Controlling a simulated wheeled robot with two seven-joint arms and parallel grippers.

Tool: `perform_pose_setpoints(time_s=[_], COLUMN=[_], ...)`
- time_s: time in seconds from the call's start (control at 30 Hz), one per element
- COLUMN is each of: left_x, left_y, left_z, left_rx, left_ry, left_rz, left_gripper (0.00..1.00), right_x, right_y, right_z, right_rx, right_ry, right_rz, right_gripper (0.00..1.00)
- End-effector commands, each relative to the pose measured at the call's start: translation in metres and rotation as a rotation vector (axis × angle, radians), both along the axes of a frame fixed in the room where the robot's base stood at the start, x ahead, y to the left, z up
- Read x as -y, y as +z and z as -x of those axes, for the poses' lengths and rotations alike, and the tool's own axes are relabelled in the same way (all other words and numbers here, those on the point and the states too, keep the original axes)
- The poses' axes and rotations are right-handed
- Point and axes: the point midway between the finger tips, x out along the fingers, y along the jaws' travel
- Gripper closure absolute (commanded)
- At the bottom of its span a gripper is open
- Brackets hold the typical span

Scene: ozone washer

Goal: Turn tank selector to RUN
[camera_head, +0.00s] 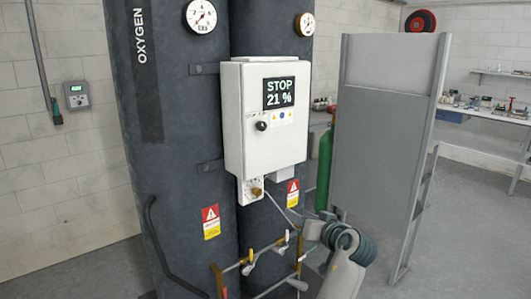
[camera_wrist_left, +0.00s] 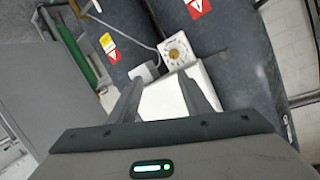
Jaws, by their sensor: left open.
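The white control box (camera_head: 265,115) is mounted on the front of the dark tanks in the head view. A small black knob (camera_head: 261,126) sits on the box below the screen. Its pointing direction is too small to read. My left gripper (camera_wrist_left: 160,80) is open in the left wrist view, with nothing between its fingers. The white box (camera_wrist_left: 168,104) shows behind the fingers there, apparently upside down, and the knob cannot be made out. My right gripper is not seen.
A brass fitting on a white plate (camera_head: 250,191) hangs below the box. Pipes with valves (camera_head: 250,262) run low before the tanks (camera_head: 175,170). A grey upright panel (camera_head: 385,125) and a green cylinder (camera_head: 324,170) stand to the right.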

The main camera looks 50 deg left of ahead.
Motion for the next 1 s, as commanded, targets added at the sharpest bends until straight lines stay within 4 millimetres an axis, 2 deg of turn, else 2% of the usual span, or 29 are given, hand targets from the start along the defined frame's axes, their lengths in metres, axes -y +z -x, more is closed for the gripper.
perform_pose_setpoints(time_s=[0.03,0.2,0.3,0.4,0.5,0.6,1.0], left_x=[-0.005,-0.018,-0.021,-0.023,-0.023,-0.024,-0.023], left_y=[0.03,0.12,0.163,0.194,0.213,0.221,0.223], left_z=[-0.01,-0.025,-0.028,-0.029,-0.029,-0.028,-0.028], left_rx=[0.039,0.144,0.189,0.221,0.24,0.248,0.249], left_ry=[0.037,0.161,0.217,0.254,0.278,0.287,0.289], left_rz=[-0.023,-0.104,-0.142,-0.17,-0.188,-0.195,-0.198], left_gripper=[0.55,0.55,0.55,0.55,0.55,0.55,0.55], right_x=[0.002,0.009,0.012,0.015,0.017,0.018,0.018], right_y=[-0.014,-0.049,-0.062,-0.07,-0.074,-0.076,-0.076], right_z=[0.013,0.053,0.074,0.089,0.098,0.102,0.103], right_rx=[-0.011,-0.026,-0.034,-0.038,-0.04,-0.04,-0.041], right_ry=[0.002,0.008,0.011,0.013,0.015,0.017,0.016], right_rz=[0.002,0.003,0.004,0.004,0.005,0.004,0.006], right_gripper=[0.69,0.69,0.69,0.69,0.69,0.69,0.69])
